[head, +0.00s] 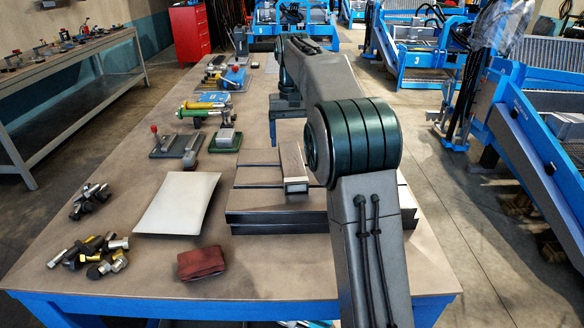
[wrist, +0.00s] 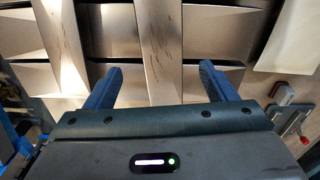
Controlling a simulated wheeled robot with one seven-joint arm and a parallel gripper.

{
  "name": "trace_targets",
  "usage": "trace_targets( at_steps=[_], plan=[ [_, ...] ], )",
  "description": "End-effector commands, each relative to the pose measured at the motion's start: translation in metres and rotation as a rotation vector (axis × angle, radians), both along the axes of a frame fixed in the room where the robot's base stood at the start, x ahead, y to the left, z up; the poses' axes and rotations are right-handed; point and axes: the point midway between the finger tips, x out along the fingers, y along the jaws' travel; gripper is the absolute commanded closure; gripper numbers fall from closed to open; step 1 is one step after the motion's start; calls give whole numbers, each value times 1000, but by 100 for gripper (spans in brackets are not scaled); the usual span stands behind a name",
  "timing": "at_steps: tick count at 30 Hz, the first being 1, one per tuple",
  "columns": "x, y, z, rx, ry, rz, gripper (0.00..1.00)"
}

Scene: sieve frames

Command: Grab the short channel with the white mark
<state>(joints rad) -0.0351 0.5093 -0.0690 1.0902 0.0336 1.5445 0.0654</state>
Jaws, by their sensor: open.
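A short metal channel (head: 292,162) lies across the top of a stack of wider grey channels, its pale end facing the camera. In the wrist view a scratched metal strip (wrist: 158,38), probably this channel, runs up between the two blue fingers. I cannot make out a white mark for certain. My gripper (wrist: 162,68) is open and empty, its fingers apart on either side of the strip. In the head view my gripper is mostly hidden behind my arm, over the far side of the stack. Whether the fingers touch the channel cannot be told.
The channel stack (head: 260,198) stands on the workbench (head: 140,270). Left of it lie a white sheet (head: 178,203), a red cloth (head: 201,263) and loose bolts (head: 95,250). Clamps and tools (head: 195,143) line the bench behind.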

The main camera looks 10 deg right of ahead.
Motion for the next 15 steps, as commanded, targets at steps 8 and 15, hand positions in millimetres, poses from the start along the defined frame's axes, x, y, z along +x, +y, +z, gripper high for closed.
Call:
trace_targets(
  at_steps=[8, 15],
  plan=[
    [0, 1, -22, 0, 1, 0, 22],
    [0, 3, -57, 0, 0, 0, 22]
  ],
)
